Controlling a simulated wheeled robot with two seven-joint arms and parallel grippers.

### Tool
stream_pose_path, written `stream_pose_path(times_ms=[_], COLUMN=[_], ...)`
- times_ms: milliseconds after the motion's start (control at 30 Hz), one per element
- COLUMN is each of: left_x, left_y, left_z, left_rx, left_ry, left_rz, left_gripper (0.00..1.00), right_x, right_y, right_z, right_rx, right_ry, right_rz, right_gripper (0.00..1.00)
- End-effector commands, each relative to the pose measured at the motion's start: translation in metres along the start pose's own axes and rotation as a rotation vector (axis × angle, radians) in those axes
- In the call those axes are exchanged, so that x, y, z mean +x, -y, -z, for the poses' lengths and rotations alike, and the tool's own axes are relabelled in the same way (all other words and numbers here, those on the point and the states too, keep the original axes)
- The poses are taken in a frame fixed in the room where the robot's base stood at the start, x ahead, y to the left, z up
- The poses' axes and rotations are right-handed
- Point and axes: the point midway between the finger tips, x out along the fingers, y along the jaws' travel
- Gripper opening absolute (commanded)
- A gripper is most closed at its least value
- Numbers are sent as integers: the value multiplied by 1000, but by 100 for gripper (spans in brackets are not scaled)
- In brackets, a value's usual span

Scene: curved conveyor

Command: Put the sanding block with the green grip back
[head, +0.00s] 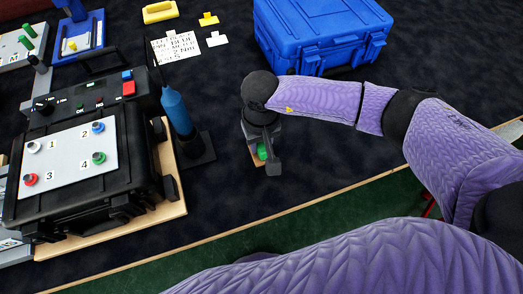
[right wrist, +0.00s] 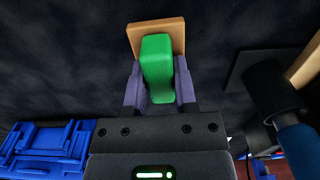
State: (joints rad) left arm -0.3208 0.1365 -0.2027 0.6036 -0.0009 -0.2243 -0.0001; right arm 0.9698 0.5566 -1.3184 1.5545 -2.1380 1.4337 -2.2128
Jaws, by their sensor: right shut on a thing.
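The sanding block has a green grip (head: 262,152) and a tan base (head: 256,158). My right gripper (head: 265,162) is shut on the green grip, in the middle of the head view. In the right wrist view the two fingers of my right gripper (right wrist: 158,88) press on both sides of the green grip (right wrist: 157,65). The tan base (right wrist: 150,32) shows beyond it. Whether the block touches the dark surface cannot be told. My left gripper is not in view.
A black case with numbered coloured knobs (head: 65,165) stands at left. Beside it a blue-handled tool (head: 175,112) stands on a black base (head: 197,152). A blue case (head: 325,25) is at the back. A printed card (head: 176,47) lies behind. The dark surface right of the gripper is clear.

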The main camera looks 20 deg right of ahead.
Motion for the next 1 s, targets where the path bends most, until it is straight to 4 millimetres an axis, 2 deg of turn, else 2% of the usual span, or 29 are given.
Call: stream_pose_path(times_ms=[100,167,500,533,667,900,1000], left_x=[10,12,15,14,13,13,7], left_y=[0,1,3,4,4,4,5], left_z=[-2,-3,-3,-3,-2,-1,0], left_rx=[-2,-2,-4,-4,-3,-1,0], left_ry=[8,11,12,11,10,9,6], left_rz=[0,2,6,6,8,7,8], left_gripper=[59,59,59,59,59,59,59], right_x=[26,34,36,34,34,34,26], right_y=[0,0,0,0,0,0,0], right_z=[-1,-1,0,0,0,0,0], right_rx=[2,1,0,0,1,1,1], right_ry=[5,5,1,1,1,1,0], right_rz=[0,-1,0,0,0,0,0], right_gripper=[0,0,0,41,69,70,70])
